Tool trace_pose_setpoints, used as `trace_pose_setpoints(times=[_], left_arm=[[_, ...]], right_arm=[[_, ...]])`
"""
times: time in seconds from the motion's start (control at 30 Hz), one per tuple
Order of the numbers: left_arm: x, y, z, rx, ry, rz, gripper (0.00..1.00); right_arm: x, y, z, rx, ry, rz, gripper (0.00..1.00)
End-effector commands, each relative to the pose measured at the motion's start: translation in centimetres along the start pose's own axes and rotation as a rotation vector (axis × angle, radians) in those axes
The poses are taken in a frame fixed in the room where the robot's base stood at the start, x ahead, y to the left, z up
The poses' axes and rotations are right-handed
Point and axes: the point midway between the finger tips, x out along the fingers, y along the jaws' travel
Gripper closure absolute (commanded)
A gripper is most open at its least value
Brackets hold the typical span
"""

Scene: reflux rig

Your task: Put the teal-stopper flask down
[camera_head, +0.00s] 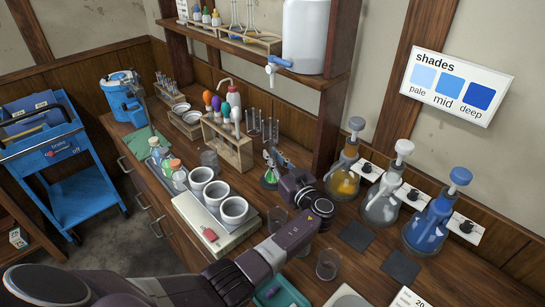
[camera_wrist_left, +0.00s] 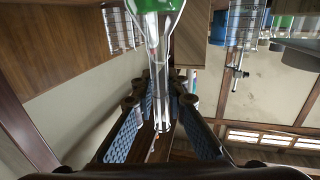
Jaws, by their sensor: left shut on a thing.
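My left gripper (camera_head: 277,157) reaches over the bench and is shut on the neck of a glass flask (camera_head: 270,178) with green liquid in its base. In the left wrist view the flask (camera_wrist_left: 157,32) shows its green part at the top edge, with its clear neck running between the blue-padded fingers (camera_wrist_left: 160,98). I cannot make out a teal stopper; the neck's end is partly hidden by the fingers. The flask looks about upright, just right of the wooden tube rack. I cannot tell whether its base touches the bench. My right gripper is not in view.
The wooden rack (camera_head: 228,147) stands close left of the flask. A heater with three white cups (camera_head: 215,192) is nearer. Empty beakers (camera_head: 328,264) and dark square pads (camera_head: 357,235) lie to the front right. Several stoppered flasks, one blue (camera_head: 428,232), line the right wall.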

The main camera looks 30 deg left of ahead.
Motion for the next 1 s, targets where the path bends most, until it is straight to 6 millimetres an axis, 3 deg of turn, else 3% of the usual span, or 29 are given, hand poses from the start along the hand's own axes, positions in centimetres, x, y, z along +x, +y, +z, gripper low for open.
trace_pose_setpoints(times=[0.17, 0.57, 0.8, 1.0], left_arm=[[0.0, 0.0, 0.0, 0.0, 0.0, -0.001, 0.7], [-0.2, 0.0, -0.3, 0.001, -0.001, 0.0, 0.7], [-4.5, 0.0, 0.1, -0.001, -0.002, 0.002, 0.7], [-7.0, 0.0, -0.1, 0.0, 0.0, 0.0, 0.7]], right_arm=[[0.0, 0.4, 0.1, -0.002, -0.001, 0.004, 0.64], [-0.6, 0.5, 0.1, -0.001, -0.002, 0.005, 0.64], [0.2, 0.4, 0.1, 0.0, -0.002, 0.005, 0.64], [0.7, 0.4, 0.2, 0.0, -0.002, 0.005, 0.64]])
